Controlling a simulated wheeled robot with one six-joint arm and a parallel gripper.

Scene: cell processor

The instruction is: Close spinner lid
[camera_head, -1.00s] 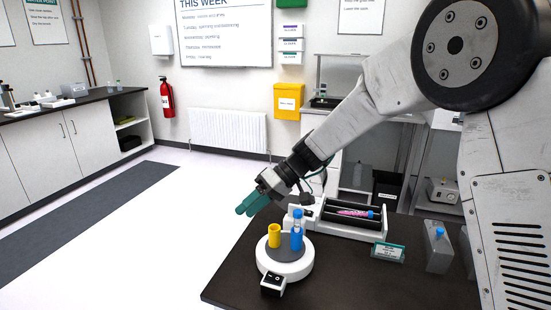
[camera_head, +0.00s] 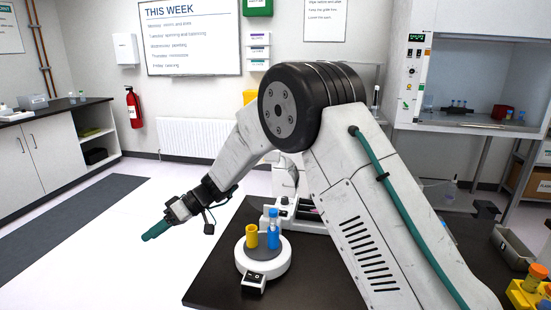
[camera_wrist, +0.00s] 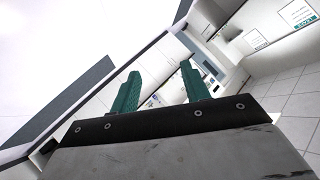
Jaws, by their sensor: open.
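A round white device (camera_head: 263,271) sits on the dark bench, with a yellow holder (camera_head: 251,236) and a blue holder (camera_head: 273,238) upright on its grey disc and a small black-faced box at its front. I cannot tell whether this is the spinner, and no lid can be made out. My gripper (camera_head: 156,231) is left of the device, out beyond the bench edge over the floor, and touches nothing. In the wrist view its two teal fingers (camera_wrist: 160,82) stand apart with nothing between them.
A low white device (camera_head: 301,222) behind the round one is partly hidden by my arm. The dark bench (camera_head: 215,275) has bare room at its left front. A yellow rack (camera_head: 528,296) and a grey tray (camera_head: 512,247) are at the right. A fume hood (camera_head: 470,85) stands behind.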

